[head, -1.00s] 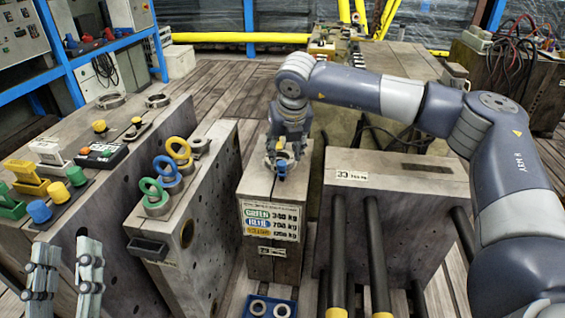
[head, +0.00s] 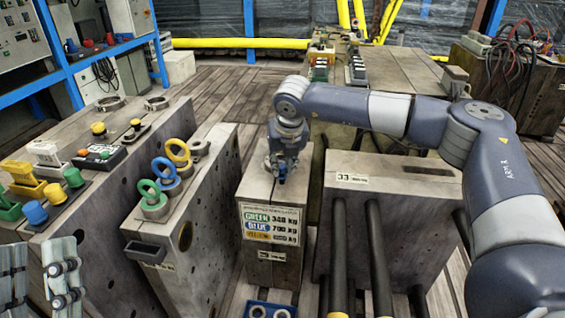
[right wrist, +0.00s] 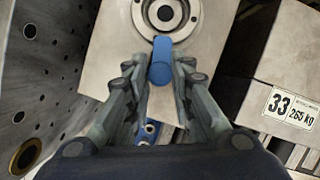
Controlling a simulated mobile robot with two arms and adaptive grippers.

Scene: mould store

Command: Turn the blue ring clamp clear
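The blue ring clamp (right wrist: 161,62) lies over the near edge of a steel ring (right wrist: 166,14) on top of the middle mould block (head: 257,187). In the right wrist view it points along the gripper, with its far end on the ring. My right gripper (right wrist: 161,78) has one finger on each side of the clamp, close against it; it appears shut on it. In the head view the right gripper (head: 281,170) hides most of the clamp and ring. My left gripper (head: 40,275) is at the lower left, fingers apart and empty.
The left block (head: 205,180) carries green (head: 149,190), blue (head: 164,170) and yellow (head: 177,150) rings. The right block (head: 390,190), labelled 33, has dark bars in front. A blue tray (head: 250,306) with rings lies below the middle block.

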